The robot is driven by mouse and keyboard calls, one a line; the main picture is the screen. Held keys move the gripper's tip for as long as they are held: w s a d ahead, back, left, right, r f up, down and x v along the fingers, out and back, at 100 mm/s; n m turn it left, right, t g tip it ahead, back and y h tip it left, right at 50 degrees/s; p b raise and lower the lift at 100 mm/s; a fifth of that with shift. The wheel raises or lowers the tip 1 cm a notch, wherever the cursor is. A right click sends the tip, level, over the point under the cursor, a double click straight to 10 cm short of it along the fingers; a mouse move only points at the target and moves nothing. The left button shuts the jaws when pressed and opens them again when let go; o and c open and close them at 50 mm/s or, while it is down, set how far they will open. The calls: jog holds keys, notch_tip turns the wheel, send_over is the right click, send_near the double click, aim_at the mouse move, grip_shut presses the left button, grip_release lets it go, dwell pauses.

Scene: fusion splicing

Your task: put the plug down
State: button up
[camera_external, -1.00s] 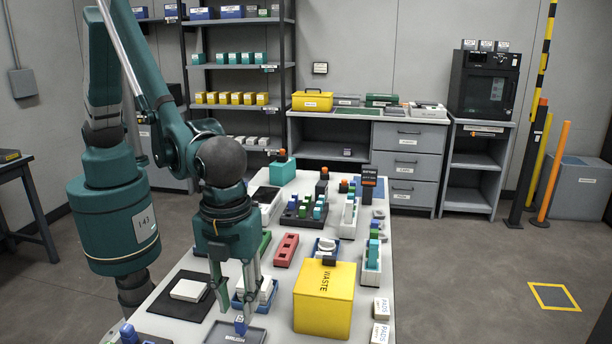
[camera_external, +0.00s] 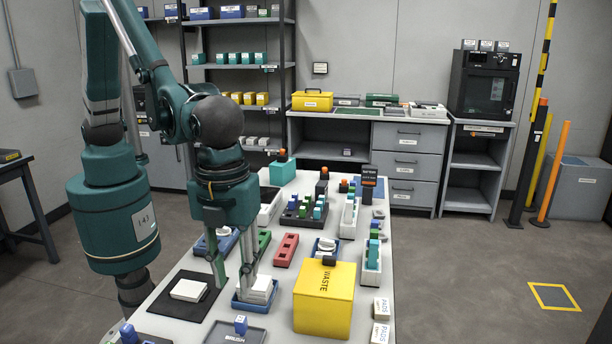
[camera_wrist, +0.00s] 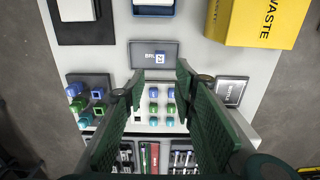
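The blue plug (camera_external: 240,325) stands on the dark grey tray (camera_external: 262,335) near the front of the table. In the wrist view the plug (camera_wrist: 160,57) shows a white marked face and rests on the right part of the tray (camera_wrist: 140,62), beside its partly covered lettering. My gripper (camera_external: 231,283) is open and empty, above and behind the plug in the external view. In the wrist view my gripper (camera_wrist: 160,75) has its two fingers apart, with nothing between them. The plug is clear of both fingers.
A yellow waste bin (camera_external: 324,300) stands right of the tray. A blue tray with white pads (camera_external: 260,288) is close to my fingers. A black mat with a white block (camera_external: 188,290) lies to the left. Racks of blue and green pieces (camera_wrist: 161,103) show below the tray in the wrist view.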

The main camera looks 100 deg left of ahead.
jog(key=s+a+r+n+t+h, duration=0.15)
jog(key=s+a+r+n, duration=0.25)
jog(key=a+r, duration=0.7)
jog(key=s+a+r+n+t+y, duration=0.15)
jog(key=s+a+r+n, duration=0.4)
jog(key=a, duration=0.85)
jog(key=s+a+r+n+t, duration=0.3)
jog(key=s+a+n, duration=0.5)
jog(key=s+a, duration=0.8)
jog(key=shift+s+a+t, duration=0.35)
jog(key=shift+a+t, duration=0.25)
jog(key=shift+a, duration=0.95)
jog(key=shift+n, duration=0.25)
jog(key=shift+c, duration=1.2)
